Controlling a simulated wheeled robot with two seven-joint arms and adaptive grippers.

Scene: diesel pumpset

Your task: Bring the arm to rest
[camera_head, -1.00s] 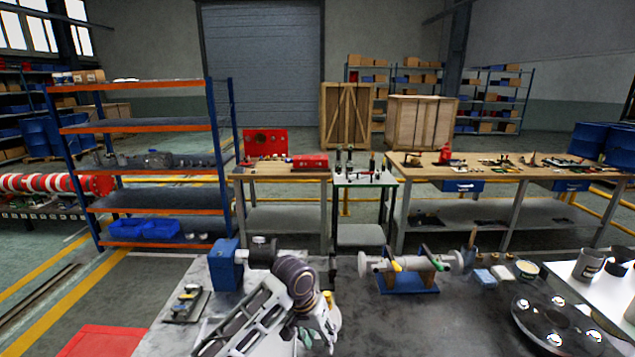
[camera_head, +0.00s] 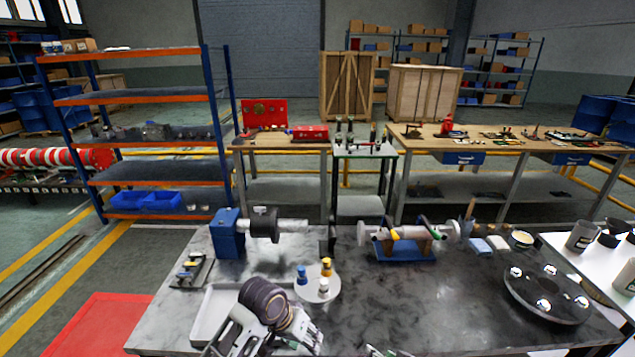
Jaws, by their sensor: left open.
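My left arm comes in at the bottom, with its dark-ringed wrist joint over the white tray (camera_head: 208,312). My left gripper (camera_head: 376,350) shows only as a small pale piece at the bottom edge, with most of it cut off by the frame. It is open, and I see nothing held in it. It is in front of the round white plate (camera_head: 312,292), apart from it. The plate carries small blue, yellow and white pieces. My right gripper is not seen.
On the grey bench (camera_head: 400,310) stand a blue block with a shaft (camera_head: 228,234), a grey cylindrical assembly on a blue stand (camera_head: 405,250) and a dark round disc (camera_head: 548,293). Cups stand at the right. The bench's middle is clear.

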